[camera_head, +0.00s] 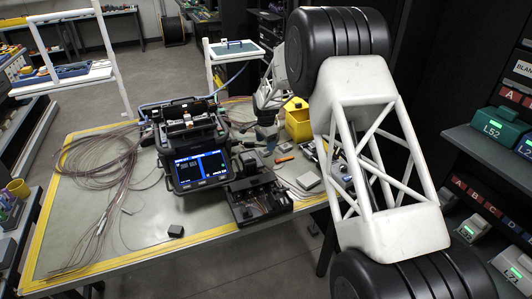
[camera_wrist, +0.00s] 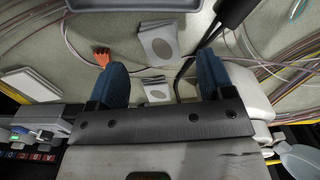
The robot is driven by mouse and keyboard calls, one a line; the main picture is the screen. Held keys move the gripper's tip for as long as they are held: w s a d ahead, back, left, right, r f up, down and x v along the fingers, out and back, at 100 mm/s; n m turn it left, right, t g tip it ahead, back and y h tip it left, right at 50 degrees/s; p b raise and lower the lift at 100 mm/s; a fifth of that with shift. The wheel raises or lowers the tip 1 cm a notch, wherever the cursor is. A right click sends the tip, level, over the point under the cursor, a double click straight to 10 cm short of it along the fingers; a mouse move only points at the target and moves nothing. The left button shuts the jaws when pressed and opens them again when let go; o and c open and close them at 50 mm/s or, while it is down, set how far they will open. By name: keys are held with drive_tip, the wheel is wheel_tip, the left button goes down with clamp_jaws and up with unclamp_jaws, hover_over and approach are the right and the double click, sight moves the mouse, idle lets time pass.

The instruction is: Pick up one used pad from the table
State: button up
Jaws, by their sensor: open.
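A second, similarly marked pad (camera_wrist: 156,89) lies between my two blue fingers, seen from above. My gripper (camera_wrist: 161,64) is open and nothing is clasped between the fingers. The height of the fingers above the table is hard to judge. In the head view, my gripper (camera_head: 267,132) points down at the table between the splicer and the yellow bin. The marked pads are too small to make out surely there.
The splicer (camera_head: 198,168) with its lit screen stands left of my gripper. A yellow bin (camera_head: 299,123) stands close on the right. A plain white stack (camera_wrist: 30,86) and an orange item (camera_wrist: 102,57) lie nearby. Loose cables (camera_wrist: 275,60) run along the right in the wrist view.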

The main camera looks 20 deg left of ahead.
sight(265, 151)
drive_tip(key=shift+a+f, duration=0.1)
drive_tip(key=shift+f, duration=1.9)
drive_tip(key=shift+c, duration=0.4)
drive_tip(key=c, duration=0.9)
